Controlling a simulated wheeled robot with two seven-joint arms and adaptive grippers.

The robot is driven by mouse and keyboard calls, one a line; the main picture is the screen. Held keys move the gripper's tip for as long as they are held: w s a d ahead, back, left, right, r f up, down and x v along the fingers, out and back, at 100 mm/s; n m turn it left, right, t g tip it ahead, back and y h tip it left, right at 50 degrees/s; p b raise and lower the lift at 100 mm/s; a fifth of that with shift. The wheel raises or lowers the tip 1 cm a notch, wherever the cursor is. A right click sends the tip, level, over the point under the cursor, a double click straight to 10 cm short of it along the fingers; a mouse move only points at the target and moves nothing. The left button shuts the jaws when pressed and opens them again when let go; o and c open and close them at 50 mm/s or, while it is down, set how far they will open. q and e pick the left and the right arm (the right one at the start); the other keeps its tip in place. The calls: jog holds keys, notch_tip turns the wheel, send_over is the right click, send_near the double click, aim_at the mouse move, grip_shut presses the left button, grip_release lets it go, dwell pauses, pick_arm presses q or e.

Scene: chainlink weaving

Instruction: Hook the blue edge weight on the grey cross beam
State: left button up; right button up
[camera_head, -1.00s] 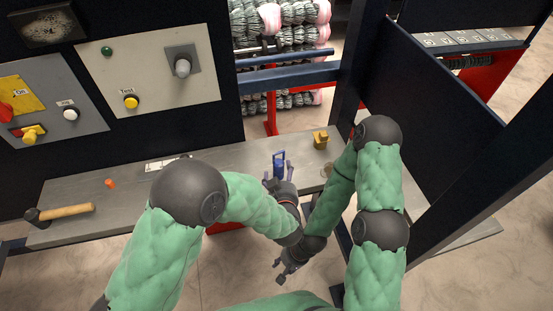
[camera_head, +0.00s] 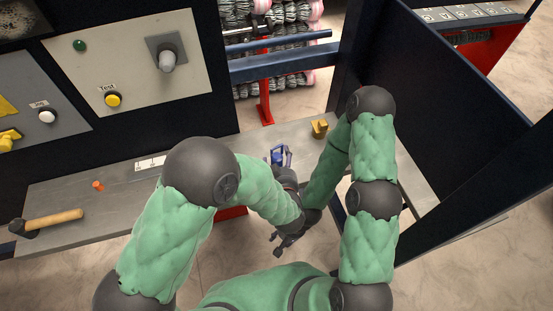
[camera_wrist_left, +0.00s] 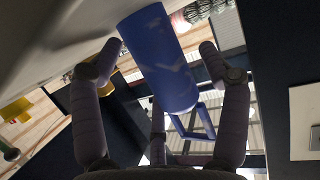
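The blue edge weight (camera_head: 277,156) stands on the grey bench. In the left wrist view its blue cylinder (camera_wrist_left: 160,60) and looped handle (camera_wrist_left: 196,124) lie between the spread fingers. My left gripper (camera_head: 280,158) is at the weight with its fingers on either side. It looks open, with a gap at the right finger in the wrist view (camera_wrist_left: 160,50). A slate-coloured cross beam (camera_head: 285,63) spans the opening behind the bench, well above the weight. My right gripper (camera_head: 273,243) hangs lower, in front of the bench, with its fingers apart and empty.
A hammer (camera_head: 50,219) and an orange piece (camera_head: 98,186) lie on the bench (camera_head: 120,205) at left. A thinner bar (camera_head: 280,40) runs above the beam. A dark upright panel (camera_head: 430,100) stands right.

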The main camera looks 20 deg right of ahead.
aim_at(280, 154)
pick_arm(q)
jog(key=shift+f, duration=0.1)
jog(key=c, duration=1.3)
jog(key=shift+w+r, duration=0.1)
jog(key=shift+r, duration=0.4)
notch_tip(280, 154, up, 2)
jog(key=shift+r+p, duration=0.25)
jog(key=shift+p, duration=0.35)
jog(key=s+a+r, duration=0.1)
jog(key=r, duration=0.1)
jog(key=s+a+r+p, duration=0.1)
jog(key=r, duration=0.1)
jog(key=s+a+r+p, duration=0.1)
jog(key=s+r, duration=0.1)
jog(key=shift+a+r, duration=0.15)
jog(key=shift+a, duration=0.05)
jog(key=s+a+r+p, duration=0.1)
jog(key=s+a+r, duration=0.2)
jog(key=s+a, duration=0.3)
jog(key=shift+s+r, duration=0.2)
jog(key=shift+s, duration=0.05)
